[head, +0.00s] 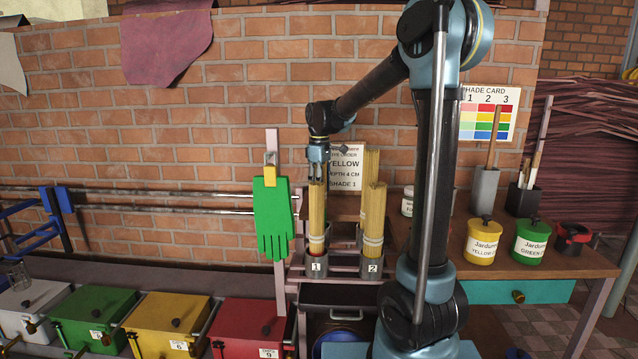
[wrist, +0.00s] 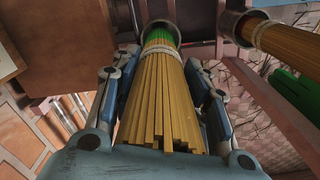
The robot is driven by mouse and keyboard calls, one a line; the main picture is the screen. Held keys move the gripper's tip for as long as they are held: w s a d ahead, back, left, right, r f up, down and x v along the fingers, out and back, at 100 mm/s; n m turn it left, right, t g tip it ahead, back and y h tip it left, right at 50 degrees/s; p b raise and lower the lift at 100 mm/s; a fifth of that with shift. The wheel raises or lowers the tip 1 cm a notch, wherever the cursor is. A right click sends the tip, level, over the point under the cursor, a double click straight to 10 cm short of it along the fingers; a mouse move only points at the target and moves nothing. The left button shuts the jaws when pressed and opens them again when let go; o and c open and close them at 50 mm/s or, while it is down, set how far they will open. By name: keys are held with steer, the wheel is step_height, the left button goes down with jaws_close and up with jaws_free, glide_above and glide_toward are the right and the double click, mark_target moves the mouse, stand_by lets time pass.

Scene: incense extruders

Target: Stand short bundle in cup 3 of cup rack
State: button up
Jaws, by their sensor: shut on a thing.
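My gripper (head: 318,172) is shut on a bundle of yellow-tan sticks (head: 317,205) and points down at the rack's left side. In the wrist view the fingers flank this bundle (wrist: 160,95), which has a white band and a green lower end. That end meets a round metal cup mouth (wrist: 147,31); I cannot tell how deep it is. The cup rack (head: 345,272) shows cup 1 (head: 316,267) and cup 2 (head: 371,267) in front. Cup 3's label is not visible. Taller bundles (head: 375,215) stand at cup 2 and behind it.
A green glove (head: 272,215) hangs on a post just left of the rack. A yellow jar (head: 482,243) and a green jar (head: 531,243) stand on the table to the right. Coloured boxes (head: 165,325) line the lower left. Another banded bundle (wrist: 285,50) is close beside the held one.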

steer(key=shift+f, duration=2.8)
steer(key=o, duration=1.3)
steer(key=shift+r, duration=0.1)
step_height(320, 180, up, 12)
